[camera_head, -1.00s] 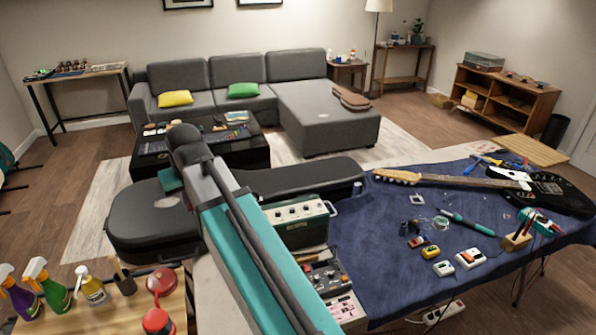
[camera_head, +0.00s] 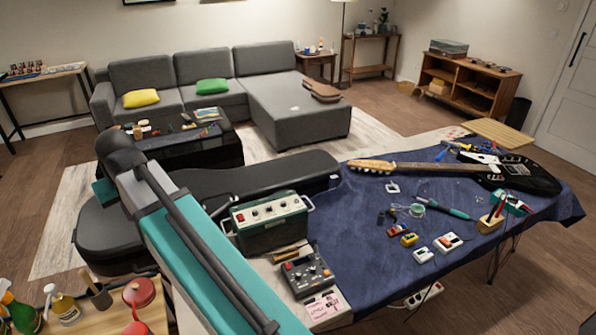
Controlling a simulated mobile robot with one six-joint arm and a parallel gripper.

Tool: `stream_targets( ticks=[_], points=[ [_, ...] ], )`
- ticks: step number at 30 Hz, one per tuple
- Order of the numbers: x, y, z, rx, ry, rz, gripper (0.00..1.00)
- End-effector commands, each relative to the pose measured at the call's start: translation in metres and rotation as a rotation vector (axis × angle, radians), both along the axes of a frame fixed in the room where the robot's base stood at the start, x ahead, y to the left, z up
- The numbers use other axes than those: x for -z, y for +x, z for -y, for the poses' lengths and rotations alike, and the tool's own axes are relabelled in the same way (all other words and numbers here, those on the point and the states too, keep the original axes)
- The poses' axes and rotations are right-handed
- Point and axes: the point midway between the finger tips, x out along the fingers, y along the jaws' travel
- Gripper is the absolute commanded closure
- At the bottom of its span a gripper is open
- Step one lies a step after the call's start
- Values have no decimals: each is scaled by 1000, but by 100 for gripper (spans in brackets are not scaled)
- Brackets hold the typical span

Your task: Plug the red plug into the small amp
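The small amp (camera_head: 270,224) appears to be the dark green box with a pale panel, several knobs and a side handle. It stands upright at the left end of the blue-covered workbench (camera_head: 350,225). I cannot make out the red plug for sure. A small dark red piece (camera_head: 398,232) lies on the cloth, too small to identify. My arm crosses the lower left of the view, left of the amp. My gripper is not in view.
A black guitar (camera_head: 525,177) lies across the bench's right half. A pedal with knobs (camera_head: 308,272) sits in front of the amp. Small boxes and tools lie mid-bench. A dark guitar case (camera_head: 250,180) is behind the amp. A power strip (camera_head: 418,297) lies on the floor below.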

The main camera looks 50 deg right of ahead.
Motion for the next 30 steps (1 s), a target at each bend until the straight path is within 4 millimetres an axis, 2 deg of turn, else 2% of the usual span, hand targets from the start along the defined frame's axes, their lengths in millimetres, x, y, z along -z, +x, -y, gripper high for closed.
stream_targets(
  ticks=[5, 11, 20, 30],
  points=[
    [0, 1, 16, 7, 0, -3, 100],
    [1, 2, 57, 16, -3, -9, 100],
    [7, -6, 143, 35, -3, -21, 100],
    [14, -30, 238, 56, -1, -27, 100]
  ],
)
